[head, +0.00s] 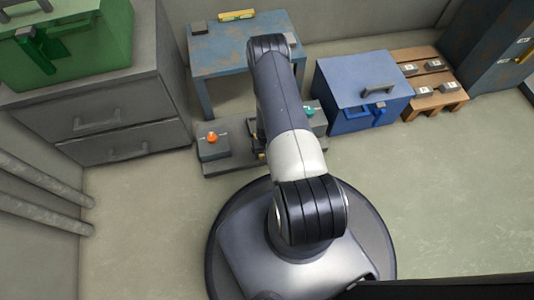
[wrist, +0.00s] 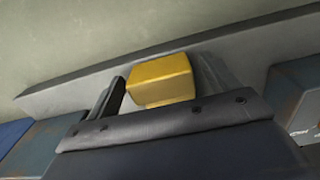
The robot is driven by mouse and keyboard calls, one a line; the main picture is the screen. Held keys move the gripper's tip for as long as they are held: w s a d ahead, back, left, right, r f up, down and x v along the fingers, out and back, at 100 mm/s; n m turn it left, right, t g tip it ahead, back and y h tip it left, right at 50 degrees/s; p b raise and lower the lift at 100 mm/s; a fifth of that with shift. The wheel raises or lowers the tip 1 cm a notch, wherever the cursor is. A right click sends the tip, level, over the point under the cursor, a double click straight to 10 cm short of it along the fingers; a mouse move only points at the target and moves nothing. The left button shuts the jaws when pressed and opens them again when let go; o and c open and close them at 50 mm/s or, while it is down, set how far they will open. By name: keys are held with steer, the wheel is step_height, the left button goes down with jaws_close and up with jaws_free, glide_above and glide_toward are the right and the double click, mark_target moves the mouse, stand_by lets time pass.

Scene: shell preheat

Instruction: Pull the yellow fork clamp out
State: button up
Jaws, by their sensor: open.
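In the wrist view a yellow block (wrist: 162,80), which looks like part of the fork clamp, shows between the two fingers of my gripper (wrist: 163,85). The gripper is open, with one dark finger left of the block and one greyer finger close to its right side. I cannot tell whether either finger touches it. The rest of the clamp is hidden behind the gripper's dark front edge. In the head view my arm covers most of this spot; only a small dark and yellowish bit shows beside it, over the low grey base (head: 240,167).
The base carries an orange knob (head: 212,138) at left and a teal knob (head: 309,112) at right. Behind stands a worn blue table (head: 225,55) with a yellow bar (head: 236,15). A blue box (head: 345,90) stands right, a grey drawer cabinet (head: 110,95) left. The right floor is clear.

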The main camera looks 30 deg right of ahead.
step_height(320, 180, up, 11)
steer(key=p, duration=0.4)
steer(key=shift+f, duration=0.15)
steer(key=shift+f, duration=0.1)
step_height(320, 180, down, 11)
steer(key=b, duration=0.4)
steer(key=shift+w+d+b, duration=0.25)
steer(key=shift+w+b, duration=0.1)
steer(key=shift+w, duration=0.7)
